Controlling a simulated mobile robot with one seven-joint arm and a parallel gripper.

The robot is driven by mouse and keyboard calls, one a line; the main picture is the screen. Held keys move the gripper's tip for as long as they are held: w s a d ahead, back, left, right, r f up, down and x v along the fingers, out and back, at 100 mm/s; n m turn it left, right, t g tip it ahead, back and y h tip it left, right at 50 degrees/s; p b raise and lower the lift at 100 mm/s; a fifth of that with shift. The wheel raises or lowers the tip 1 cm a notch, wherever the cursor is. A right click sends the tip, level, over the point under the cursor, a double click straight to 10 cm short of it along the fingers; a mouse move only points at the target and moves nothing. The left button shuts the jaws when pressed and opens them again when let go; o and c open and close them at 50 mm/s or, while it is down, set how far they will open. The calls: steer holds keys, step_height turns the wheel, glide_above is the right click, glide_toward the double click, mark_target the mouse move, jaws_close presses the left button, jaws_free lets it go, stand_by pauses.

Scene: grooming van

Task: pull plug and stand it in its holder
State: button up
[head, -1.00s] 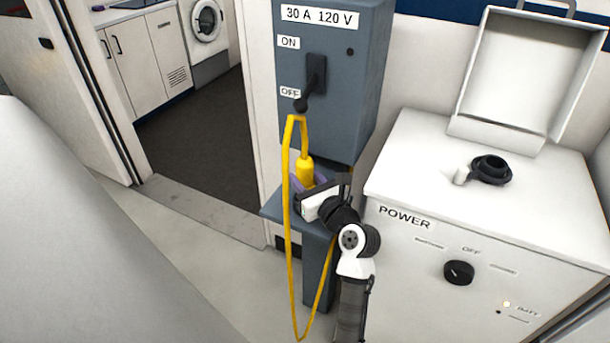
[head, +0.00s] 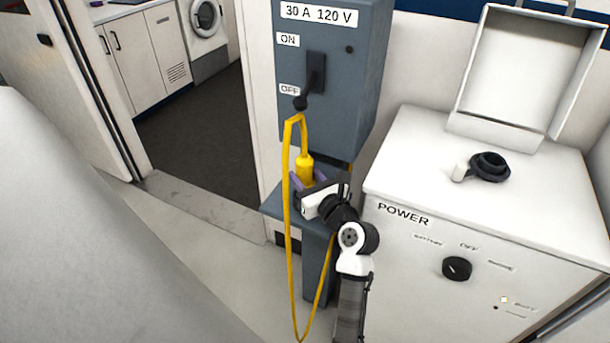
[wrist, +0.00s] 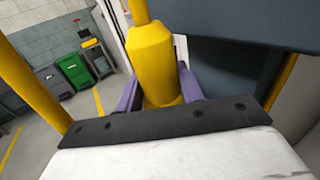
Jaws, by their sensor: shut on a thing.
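The yellow plug (head: 305,169) is upright with its cord (head: 287,215) rising from its top and looping down. My gripper (head: 306,184) is shut on the plug, just below the blue-grey power box (head: 328,85). In the wrist view the plug (wrist: 154,60) sits between the purple fingers (wrist: 158,92). The plug's lower end is hidden by my gripper. A blue-grey shelf (head: 272,208) is beneath the box, around my gripper. I cannot tell whether the plug touches it. No separate holder can be made out.
The box's black lever (head: 312,82) points down at OFF. To the right stands a white POWER cabinet (head: 490,215) with a black round inlet (head: 489,166) on top and an open lid (head: 520,70). A doorway with dark floor (head: 195,130) is at left.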

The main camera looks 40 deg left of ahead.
steer(key=shift+f, duration=0.15)
steer(key=shift+f, duration=0.5)
steer(key=shift+f, duration=0.15)
stand_by(0.4)
steer(key=shift+f, duration=0.35)
steer(key=shift+f, duration=0.65)
stand_by(0.5)
steer(key=o, duration=1.2)
step_height(320, 180, up, 20)
